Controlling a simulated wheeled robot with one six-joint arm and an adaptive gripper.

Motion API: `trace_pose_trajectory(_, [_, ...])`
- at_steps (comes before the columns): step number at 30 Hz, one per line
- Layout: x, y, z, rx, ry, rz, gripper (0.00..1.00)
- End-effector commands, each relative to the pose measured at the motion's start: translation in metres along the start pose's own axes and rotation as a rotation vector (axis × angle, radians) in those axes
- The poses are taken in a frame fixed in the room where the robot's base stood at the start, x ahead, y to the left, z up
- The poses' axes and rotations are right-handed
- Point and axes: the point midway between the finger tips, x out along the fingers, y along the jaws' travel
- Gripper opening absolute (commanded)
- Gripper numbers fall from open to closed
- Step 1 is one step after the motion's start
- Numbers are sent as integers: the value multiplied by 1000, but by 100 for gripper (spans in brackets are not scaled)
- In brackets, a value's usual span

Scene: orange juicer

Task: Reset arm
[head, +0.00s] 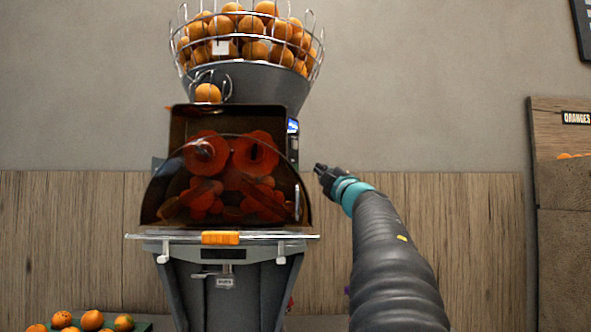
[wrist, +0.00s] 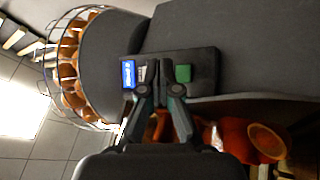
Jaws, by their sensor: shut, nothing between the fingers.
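My gripper (head: 318,168) is shut and empty at the end of my raised dark arm, just right of the orange juicer (head: 240,240) in the head view. In the wrist view my gripper (wrist: 160,88) has its fingertips together in front of the juicer's control panel (wrist: 198,68). The panel has a lit blue display and a green button (wrist: 183,74). The display also shows in the head view (head: 292,126). I cannot tell whether the fingertips touch the panel.
A wire basket (head: 247,42) full of oranges tops the juicer. Loose oranges (head: 92,320) lie at the lower left. A wooden stand (head: 560,185) with an oranges sign is at the right. The space between my arm and that stand looks clear.

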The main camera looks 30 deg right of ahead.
Motion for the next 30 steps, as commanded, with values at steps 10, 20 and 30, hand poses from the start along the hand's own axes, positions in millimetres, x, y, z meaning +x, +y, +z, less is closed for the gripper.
trace_pose_trajectory(10, [1,0,-2,1,3,0,0])
trace_pose_trajectory(20, [1,0,-3,1,3,1,0])
trace_pose_trajectory(30, [-9,-15,61,91,-247,22,0])
